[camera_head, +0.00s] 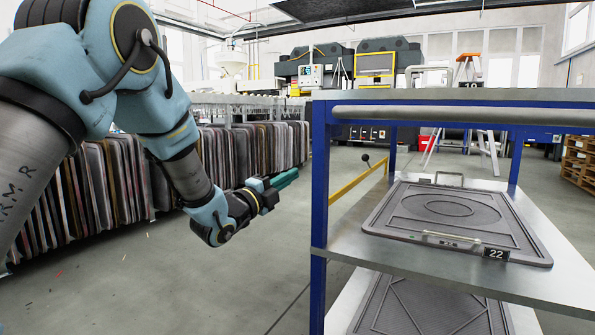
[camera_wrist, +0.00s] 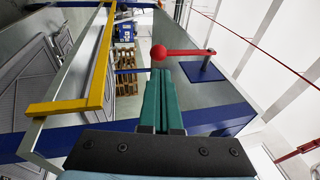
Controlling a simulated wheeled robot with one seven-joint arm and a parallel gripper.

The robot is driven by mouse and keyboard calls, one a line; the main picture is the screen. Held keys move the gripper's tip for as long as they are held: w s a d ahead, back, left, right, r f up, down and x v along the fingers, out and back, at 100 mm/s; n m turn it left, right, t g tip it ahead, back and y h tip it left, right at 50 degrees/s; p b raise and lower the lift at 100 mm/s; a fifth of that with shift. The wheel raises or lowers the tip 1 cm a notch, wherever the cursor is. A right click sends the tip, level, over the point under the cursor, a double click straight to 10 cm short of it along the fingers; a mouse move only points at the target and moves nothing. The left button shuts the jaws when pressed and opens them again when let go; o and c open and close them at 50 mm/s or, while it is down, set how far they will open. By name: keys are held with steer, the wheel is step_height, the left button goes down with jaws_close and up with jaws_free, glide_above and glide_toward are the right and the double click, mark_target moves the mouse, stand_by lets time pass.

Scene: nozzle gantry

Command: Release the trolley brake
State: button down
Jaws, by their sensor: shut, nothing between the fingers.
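The trolley is a blue-framed rack with grey metal shelves (camera_head: 340,250) on the right of the head view. In the wrist view, a red lever (camera_wrist: 185,52) with a red ball knob (camera_wrist: 158,52) stands on a blue plate (camera_wrist: 203,71). My gripper (camera_head: 295,175) is left of the trolley's near post, with its green fingers closed together and empty. In the wrist view, the fingertips (camera_wrist: 163,70) point up just below the knob; I cannot tell whether they touch. The head view shows a dark ball knob (camera_head: 366,157) near the yellow bar.
A yellow bar (camera_head: 352,187) runs along the trolley's left side; it also shows in the wrist view (camera_wrist: 90,75). A grey mould plate (camera_head: 505,225) labelled 22 lies on the shelf. A row of upright panels (camera_head: 240,150) stands behind my arm.

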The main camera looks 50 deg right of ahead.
steer(key=p+v, duration=0.1)
steer(key=v, duration=0.5)
steer(key=shift+a, duration=0.25)
steer(key=shift+r, duration=0.15)
